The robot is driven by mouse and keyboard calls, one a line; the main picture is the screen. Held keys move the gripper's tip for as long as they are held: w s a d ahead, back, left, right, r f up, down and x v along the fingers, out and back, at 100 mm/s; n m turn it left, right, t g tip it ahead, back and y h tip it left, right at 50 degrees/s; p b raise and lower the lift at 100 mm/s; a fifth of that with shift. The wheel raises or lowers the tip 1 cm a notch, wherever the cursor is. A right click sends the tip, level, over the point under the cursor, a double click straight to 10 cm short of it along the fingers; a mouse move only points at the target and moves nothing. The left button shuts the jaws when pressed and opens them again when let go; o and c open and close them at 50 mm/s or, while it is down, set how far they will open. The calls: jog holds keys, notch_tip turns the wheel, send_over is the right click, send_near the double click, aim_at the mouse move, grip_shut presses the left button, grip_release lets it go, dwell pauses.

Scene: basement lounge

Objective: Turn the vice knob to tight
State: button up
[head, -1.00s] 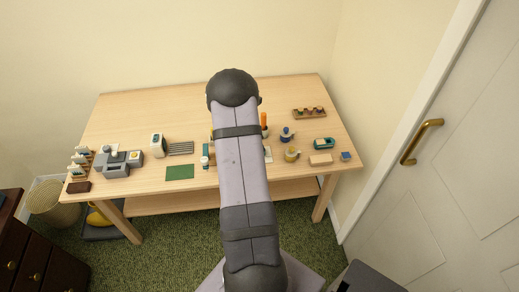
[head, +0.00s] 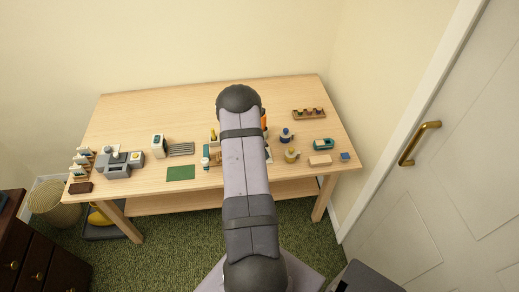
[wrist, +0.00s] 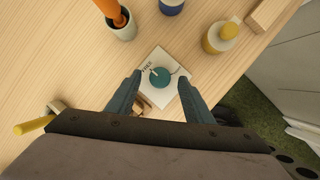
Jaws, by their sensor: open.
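A round teal knob (wrist: 160,77) sits on a square white plate (wrist: 163,98) in the wrist view. A pale pointer mark on it points up and left, toward small dark lettering too small to read surely. A curved line is printed on the plate's right. My gripper (wrist: 160,80) is open, with one teal finger on each side of the knob. Both fingers look apart from it; their height above it is hard to tell. In the head view, my arm hides the gripper and knob; only a sliver of the plate (head: 268,154) shows.
Around the plate in the wrist view are a cup with an orange handle (wrist: 121,27), a yellow jar (wrist: 222,36), a blue-based pot (wrist: 171,6) and a wooden block with a yellow rod (wrist: 38,127). A grey machine (head: 118,163) and green mat (head: 181,173) lie left on the table.

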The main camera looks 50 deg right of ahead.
jog(key=shift+d+f, duration=0.2)
jog(key=shift+f, duration=0.2)
jog(key=c, duration=1)
jog(key=shift+c, duration=0.2)
